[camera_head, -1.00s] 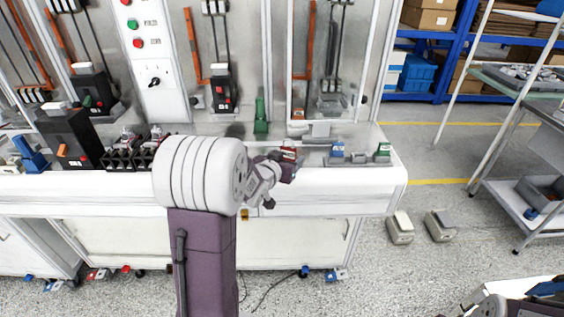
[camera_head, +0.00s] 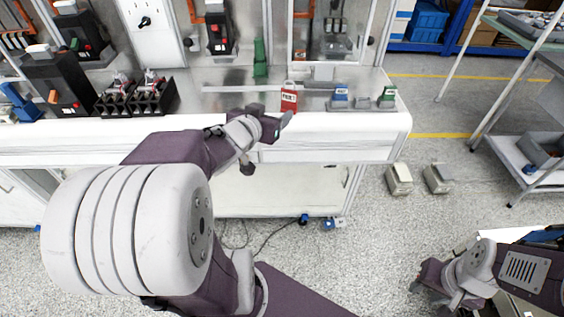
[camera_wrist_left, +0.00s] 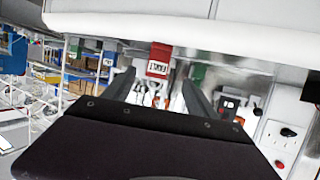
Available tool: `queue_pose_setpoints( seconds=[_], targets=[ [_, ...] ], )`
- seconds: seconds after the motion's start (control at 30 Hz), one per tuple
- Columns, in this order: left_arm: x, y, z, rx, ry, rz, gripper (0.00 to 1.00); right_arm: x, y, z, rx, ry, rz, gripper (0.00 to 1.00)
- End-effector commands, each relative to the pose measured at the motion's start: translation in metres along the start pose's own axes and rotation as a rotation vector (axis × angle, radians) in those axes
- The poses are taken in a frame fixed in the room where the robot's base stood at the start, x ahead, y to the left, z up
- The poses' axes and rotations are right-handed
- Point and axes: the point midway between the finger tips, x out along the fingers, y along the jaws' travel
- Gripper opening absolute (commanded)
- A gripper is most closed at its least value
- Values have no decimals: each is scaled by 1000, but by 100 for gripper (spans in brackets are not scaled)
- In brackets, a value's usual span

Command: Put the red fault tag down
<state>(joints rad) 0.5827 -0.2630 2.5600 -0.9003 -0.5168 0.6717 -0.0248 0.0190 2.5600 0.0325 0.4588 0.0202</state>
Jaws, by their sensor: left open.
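The red fault tag (camera_head: 289,98) stands upright on the bench top, at the front edge, left of the blue and green tags. Its white lettering faces me. My left gripper (camera_head: 284,120) is just in front of it, open and apart from it. In the left wrist view the tag (camera_wrist_left: 159,61) shows beyond the two spread fingers (camera_wrist_left: 160,92), with a gap between them and the tag. My right gripper (camera_head: 432,284) is low at the right, away from the bench, and its jaws are too unclear to read.
A blue tag (camera_head: 340,95) and a green tag (camera_head: 388,94) stand on the bench right of the red one. Black breakers (camera_head: 150,95) stand to the left. A grey trolley (camera_head: 515,170) is at the right. The floor between is mostly open.

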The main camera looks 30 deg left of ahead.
Motion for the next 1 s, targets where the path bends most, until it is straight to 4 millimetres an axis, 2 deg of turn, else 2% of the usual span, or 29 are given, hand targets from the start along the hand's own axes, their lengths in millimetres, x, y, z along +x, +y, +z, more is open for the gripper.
queue_pose_setpoints(
  seconds=[0.07,0.17,0.2,0.3,0.4,0.5,0.77,0.87,1.0],
  targets=[
    [10,4,25,-5,-93,-24,66,0,0,0,0,0,0,36],
    [16,28,106,10,-401,-54,66,0,0,0,0,0,0,36],
    [8,42,140,24,-542,-46,66,0,0,0,0,0,0,36],
    [-27,79,205,64,-843,12,66,0,0,0,0,0,0,36],
    [-60,105,240,91,-1034,76,66,0,0,0,0,0,0,36],
    [-76,115,251,100,-1111,106,66,0,0,0,0,0,0,36],
    [-78,115,249,98,-1115,106,66,-3,0,0,0,0,0,36],
    [-84,115,230,97,-1114,106,66,-22,0,-2,0,0,0,36],
    [-103,114,180,97,-1113,105,66,-76,-2,-8,0,0,0,36]
  ],
)
